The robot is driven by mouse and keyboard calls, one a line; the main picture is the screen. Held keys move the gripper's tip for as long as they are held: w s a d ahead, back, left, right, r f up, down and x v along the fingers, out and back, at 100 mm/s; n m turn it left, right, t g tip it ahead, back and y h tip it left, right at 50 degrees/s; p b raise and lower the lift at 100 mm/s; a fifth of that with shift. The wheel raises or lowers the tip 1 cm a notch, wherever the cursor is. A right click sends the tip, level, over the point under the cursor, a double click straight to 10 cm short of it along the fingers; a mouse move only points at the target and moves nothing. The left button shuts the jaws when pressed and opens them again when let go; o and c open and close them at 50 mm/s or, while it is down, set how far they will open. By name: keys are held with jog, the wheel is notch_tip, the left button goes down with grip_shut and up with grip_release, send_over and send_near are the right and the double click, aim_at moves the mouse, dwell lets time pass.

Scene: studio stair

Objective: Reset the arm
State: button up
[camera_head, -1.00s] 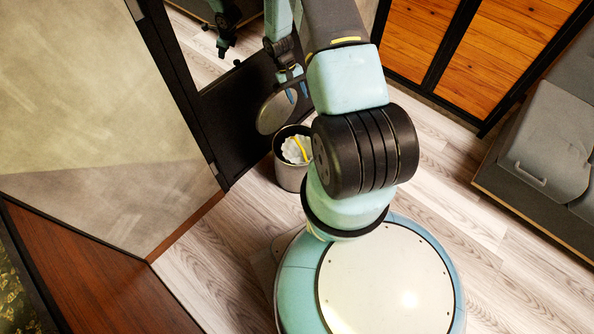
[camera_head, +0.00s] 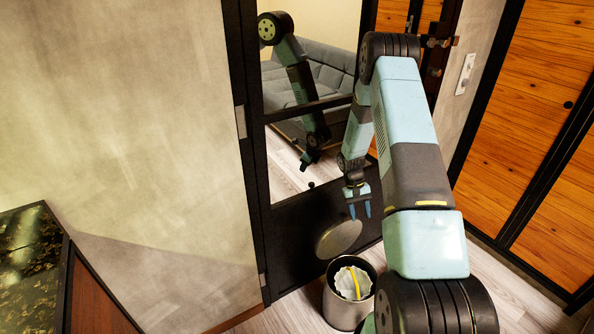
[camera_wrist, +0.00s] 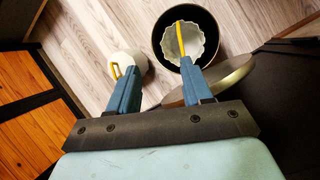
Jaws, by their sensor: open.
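My gripper (camera_head: 359,201) hangs at the end of my arm in the head view, pointing down above and behind the open bin. In the wrist view its two blue fingers (camera_wrist: 148,62) are spread apart with nothing between them. A white, ruffled liner or item with a yellow strip (camera_head: 353,282) shows inside. In the wrist view the bin (camera_wrist: 158,38) lies beyond the right finger, and its lid (camera_wrist: 222,80) is close beside that finger.
A black-framed mirror or glass door (camera_head: 262,180) stands behind the bin and shows a reflection of my arm. Wooden doors (camera_head: 520,110) are on the right. A grey wall (camera_head: 130,150) fills the left. Wooden floor (camera_head: 505,290) shows at lower right.

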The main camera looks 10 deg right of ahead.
jog(key=s+a+r+t, duration=0.2)
jog(key=r, duration=1)
jog(key=s+a+r+t, duration=0.1)
jog(key=a+r, duration=0.2)
jog(key=r, duration=0.8)
jog(key=s+a+r+t, duration=0.2)
jog(key=r, duration=1)
jog(key=s+a+r+t, duration=0.2)
jog(key=s+a+r, duration=0.3)
jog(key=s+r, duration=0.7)
jog(key=s+a+r+t+y, duration=0.1)
jog(key=s+r, duration=0.1)
jog(key=s, duration=0.5)
jog(key=s+a+r+n+t, duration=0.1)
jog(key=s+a+r+t, duration=0.1)
jog(key=s, duration=0.4)
jog(key=shift+s+a+r+y, duration=0.3)
jog(key=shift+s+r+y, duration=0.05)
jog(key=shift+s+y, duration=0.05)
jog(key=shift+c, duration=0.6)
